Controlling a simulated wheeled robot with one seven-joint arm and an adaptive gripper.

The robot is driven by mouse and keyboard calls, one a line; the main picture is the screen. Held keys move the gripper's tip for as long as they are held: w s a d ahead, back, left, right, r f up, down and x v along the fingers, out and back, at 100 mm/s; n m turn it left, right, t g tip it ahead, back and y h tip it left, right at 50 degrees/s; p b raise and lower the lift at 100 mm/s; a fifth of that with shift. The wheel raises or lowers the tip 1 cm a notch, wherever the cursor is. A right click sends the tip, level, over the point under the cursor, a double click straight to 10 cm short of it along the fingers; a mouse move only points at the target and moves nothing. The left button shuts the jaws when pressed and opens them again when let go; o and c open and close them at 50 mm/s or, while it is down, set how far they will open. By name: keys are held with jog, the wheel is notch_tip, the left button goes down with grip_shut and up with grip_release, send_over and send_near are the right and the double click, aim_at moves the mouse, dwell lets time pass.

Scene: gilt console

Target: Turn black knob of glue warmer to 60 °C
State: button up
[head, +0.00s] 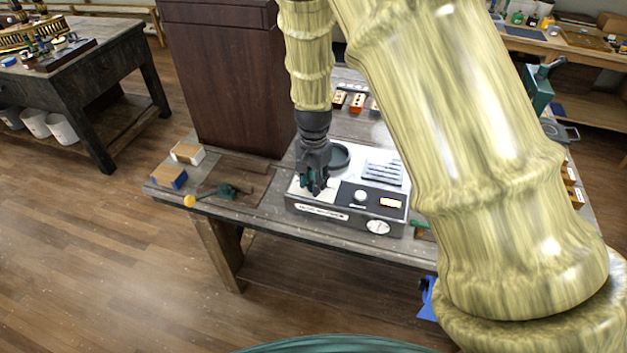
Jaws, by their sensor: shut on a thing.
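The glue warmer (312,200) is a pale, low box on the wooden workbench. Its top has a dark round pot (340,155) and a slotted plate. A round white gauge (378,227) is on the front face. My gripper (315,191) points down at the left part of the panel and is shut on the black knob. The fingers hide the knob, so its pointer and setting cannot be read.
A tall dark cabinet (226,80) stands behind. My arm covers much of the right side.

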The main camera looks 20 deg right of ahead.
jog(key=o, duration=1)
jog(key=shift+r, duration=0.1)
notch_tip(320, 180, up, 12)
dwell(0.5)
